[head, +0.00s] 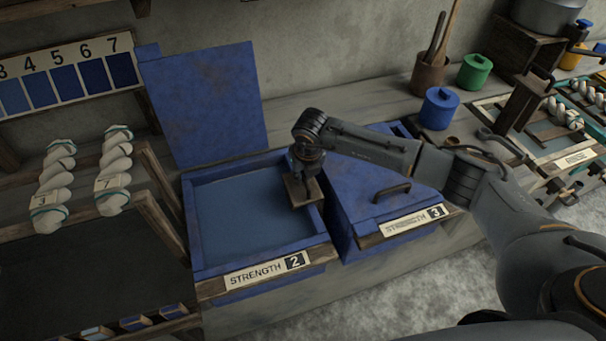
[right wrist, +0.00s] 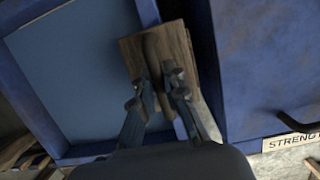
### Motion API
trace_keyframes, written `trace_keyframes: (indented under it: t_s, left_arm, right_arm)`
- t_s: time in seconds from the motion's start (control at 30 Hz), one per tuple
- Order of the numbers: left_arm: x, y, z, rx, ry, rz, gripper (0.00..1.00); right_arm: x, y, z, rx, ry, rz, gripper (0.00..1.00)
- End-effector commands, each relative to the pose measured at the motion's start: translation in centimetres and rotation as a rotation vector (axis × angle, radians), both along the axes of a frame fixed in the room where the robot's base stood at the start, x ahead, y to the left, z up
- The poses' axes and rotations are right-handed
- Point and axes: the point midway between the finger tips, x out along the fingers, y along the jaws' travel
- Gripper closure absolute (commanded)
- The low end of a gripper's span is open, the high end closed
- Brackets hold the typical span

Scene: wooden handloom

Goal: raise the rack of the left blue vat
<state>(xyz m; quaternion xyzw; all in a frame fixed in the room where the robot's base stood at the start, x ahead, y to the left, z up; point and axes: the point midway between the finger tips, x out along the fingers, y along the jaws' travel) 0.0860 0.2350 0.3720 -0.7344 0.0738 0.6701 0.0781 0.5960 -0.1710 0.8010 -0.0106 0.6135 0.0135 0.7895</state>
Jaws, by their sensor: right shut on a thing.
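The left blue vat (head: 190,228), labelled STRENGTH 2, stands open with its blue lid (head: 203,105) raised at the back. Blue liquid (head: 250,212) fills it. My right gripper (head: 305,172) is over the vat's right side. In the right wrist view, its fingers (right wrist: 160,96) are shut on a dark handle (right wrist: 151,48) on a small wooden plate. The plate (right wrist: 184,52) is by the vat's right rim and also shows in the head view (head: 299,193). No rack shows above the liquid. My left gripper is not in view.
The right blue vat (head: 385,185), labelled STRENGTH 3, has its lid down, with a handle on it. Twisted white skeins (head: 113,175) hang on a wooden frame at the left. Blue and green pots (head: 440,108) stand on the counter behind my right arm.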

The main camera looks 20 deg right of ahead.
Motion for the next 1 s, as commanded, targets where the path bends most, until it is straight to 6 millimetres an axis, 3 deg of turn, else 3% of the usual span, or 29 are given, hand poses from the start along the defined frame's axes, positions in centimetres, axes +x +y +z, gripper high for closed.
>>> trace_keyframes:
  t_s: [1.0]
  left_arm:
    - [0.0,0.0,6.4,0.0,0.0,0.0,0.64]
  right_arm:
    - [0.1,0.0,10.6,0.002,-0.004,-0.002,1.0]
